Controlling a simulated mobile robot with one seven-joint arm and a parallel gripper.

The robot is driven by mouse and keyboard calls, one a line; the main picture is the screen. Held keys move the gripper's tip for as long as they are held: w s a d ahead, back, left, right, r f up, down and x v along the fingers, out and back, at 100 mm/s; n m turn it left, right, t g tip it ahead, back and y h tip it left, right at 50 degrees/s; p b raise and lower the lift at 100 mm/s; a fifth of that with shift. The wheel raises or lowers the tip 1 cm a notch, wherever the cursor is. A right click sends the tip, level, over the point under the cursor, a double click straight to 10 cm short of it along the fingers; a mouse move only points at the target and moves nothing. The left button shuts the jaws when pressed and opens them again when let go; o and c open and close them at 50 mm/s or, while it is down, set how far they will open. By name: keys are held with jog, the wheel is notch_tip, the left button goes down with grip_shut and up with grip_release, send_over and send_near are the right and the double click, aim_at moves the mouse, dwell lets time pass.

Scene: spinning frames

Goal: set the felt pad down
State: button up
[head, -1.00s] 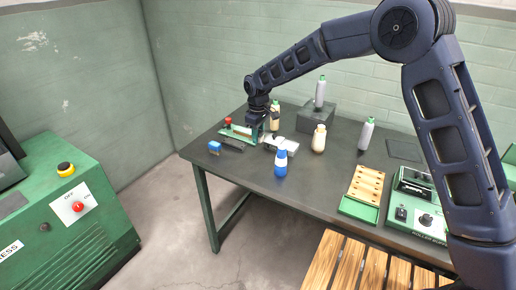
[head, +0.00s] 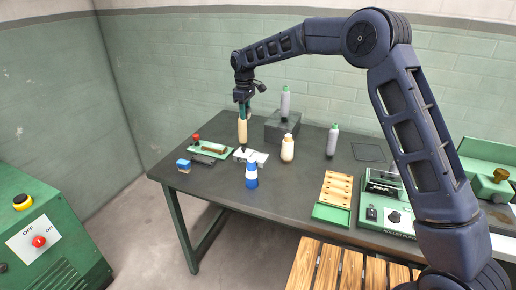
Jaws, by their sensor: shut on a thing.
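My gripper (head: 244,108) is above the back left part of the dark workbench (head: 205,202), pointing down. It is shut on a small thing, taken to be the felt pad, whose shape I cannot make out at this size. In the picture its fingertips overlap the top of a beige bottle (head: 242,133); I cannot tell the gap in depth. A flat dark square (head: 368,152) lies at the back right of the bench.
A grey block (head: 281,128) bears a grey bottle. The front left bench top is clear.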

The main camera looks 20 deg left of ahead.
send_over(260, 148)
notch_tip(260, 148, down, 20)
jog(key=shift+w+d, duration=0.1)
jog(key=shift+d, duration=0.05)
dwell(0.5)
jog(key=o, duration=1)
jog(key=shift+f, duration=0.1)
jog(key=shift+c, duration=0.2)
notch_tip(260, 148, up, 12)
jog(key=shift+r, duration=0.2)
